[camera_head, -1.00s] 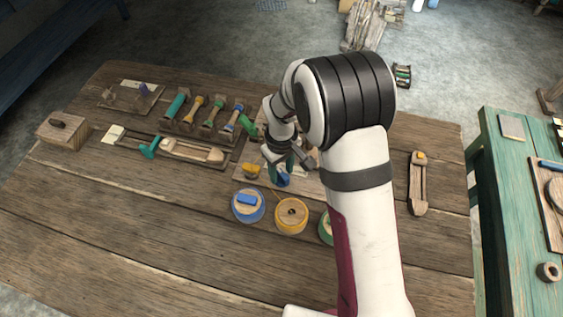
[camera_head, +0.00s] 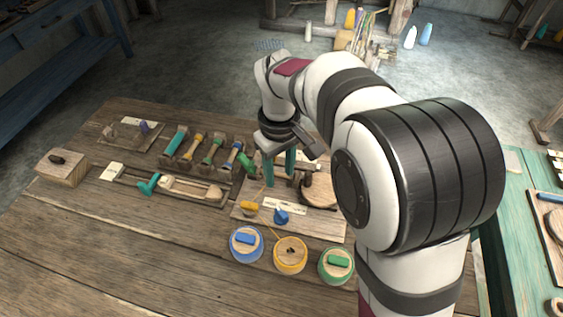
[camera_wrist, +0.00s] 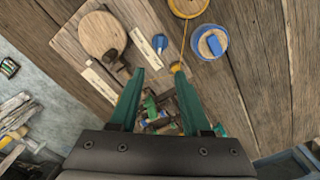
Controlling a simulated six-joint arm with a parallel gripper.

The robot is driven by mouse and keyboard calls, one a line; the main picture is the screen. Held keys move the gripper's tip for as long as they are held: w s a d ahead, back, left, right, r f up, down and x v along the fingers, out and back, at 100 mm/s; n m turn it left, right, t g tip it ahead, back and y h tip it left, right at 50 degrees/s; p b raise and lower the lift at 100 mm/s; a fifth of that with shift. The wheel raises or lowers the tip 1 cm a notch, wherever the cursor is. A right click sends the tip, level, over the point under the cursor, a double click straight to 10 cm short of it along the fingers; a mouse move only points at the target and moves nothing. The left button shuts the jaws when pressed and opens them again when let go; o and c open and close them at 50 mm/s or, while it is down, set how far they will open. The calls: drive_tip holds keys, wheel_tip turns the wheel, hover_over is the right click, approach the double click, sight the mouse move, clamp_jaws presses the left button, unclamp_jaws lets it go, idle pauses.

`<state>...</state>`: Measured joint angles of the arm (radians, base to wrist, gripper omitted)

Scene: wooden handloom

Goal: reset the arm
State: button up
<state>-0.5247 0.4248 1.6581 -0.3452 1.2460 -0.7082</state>
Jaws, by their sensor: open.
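My gripper (camera_head: 280,172) is open, with two teal fingers pointing down and nothing between them. It hangs above the back part of a wooden board (camera_head: 240,216) on the table. In the wrist view, my gripper (camera_wrist: 159,71) shows its fingertips spread apart. A small blue piece (camera_head: 281,216) and a small yellow piece (camera_head: 249,207) rest on the board, apart from the fingers in the head view. The blue piece also shows in the wrist view (camera_wrist: 159,42). A round wooden disc (camera_head: 320,190) is partly hidden behind my arm.
Blue (camera_head: 246,243), yellow (camera_head: 291,255) and green (camera_head: 336,264) round containers stand in front of the board. Several coloured bobbins (camera_head: 210,150), a shuttle (camera_head: 190,189) and a wooden box (camera_head: 62,167) lie to the left. The table's front left is clear.

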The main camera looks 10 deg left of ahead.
drive_tip(key=s+d+r+m+y, duration=0.1)
drive_tip(key=s+d+r+m, duration=0.25)
drive_tip(key=s+d, duration=0.3)
drive_tip(key=s+d+r+m, duration=0.2)
drive_tip(key=s+d+m, duration=0.3)
drive_tip(key=d, duration=0.2)
drive_tip(key=s+d+f+m, duration=0.2)
drive_tip(key=s+m, duration=0.5)
drive_tip(key=s, duration=0.4)
drive_tip(key=shift+d+y, duration=0.4)
drive_tip(key=shift+d, duration=0.4)
drive_tip(key=shift+f, duration=0.1)
